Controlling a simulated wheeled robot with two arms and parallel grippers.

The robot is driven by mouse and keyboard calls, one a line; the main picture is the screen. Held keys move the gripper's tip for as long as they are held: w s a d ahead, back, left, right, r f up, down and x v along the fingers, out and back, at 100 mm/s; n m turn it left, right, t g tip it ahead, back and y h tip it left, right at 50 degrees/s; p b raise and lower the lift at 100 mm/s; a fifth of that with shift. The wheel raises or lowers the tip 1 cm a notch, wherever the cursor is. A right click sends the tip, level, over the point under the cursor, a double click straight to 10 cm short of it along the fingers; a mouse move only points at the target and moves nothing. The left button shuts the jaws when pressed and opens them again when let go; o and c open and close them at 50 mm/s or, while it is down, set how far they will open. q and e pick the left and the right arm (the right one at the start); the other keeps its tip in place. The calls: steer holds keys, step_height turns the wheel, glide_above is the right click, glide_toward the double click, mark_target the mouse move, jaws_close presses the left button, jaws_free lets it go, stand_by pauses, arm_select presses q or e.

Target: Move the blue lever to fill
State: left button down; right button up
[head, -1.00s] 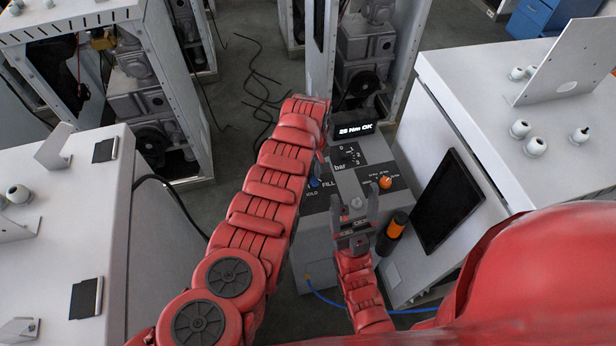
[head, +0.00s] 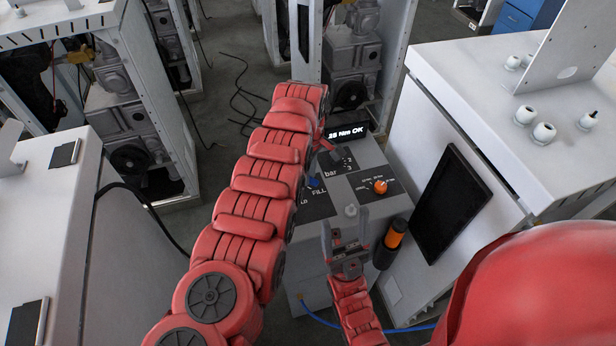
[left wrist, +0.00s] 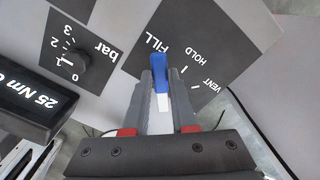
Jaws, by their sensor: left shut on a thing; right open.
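The blue lever (left wrist: 158,66) sits on a dark label panel (left wrist: 205,35) marked FILL, HOLD and VENT. In the left wrist view it lies close beside the word FILL, away from VENT. My left gripper (left wrist: 160,76) is shut on the lever, one finger on each side.
The dispenser's display (head: 346,132) reads 25 Nm OK, with a bar dial (left wrist: 74,60) close by. An orange knob (head: 380,186) is on the right of its top. An orange-and-black cylinder (head: 391,240) stands at its right side. White cabinets flank it closely.

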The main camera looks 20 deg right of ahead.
stand_by(0.3)
arm_select(q)
steer(key=c, duration=0.7)
jaws_free()
step_height(320, 180, up, 17)
steer(key=shift+r+p, duration=0.2)
steer(key=shift+p, duration=0.85)
steer(key=shift+s+f, duration=0.1)
steer(key=shift+f, duration=0.05)
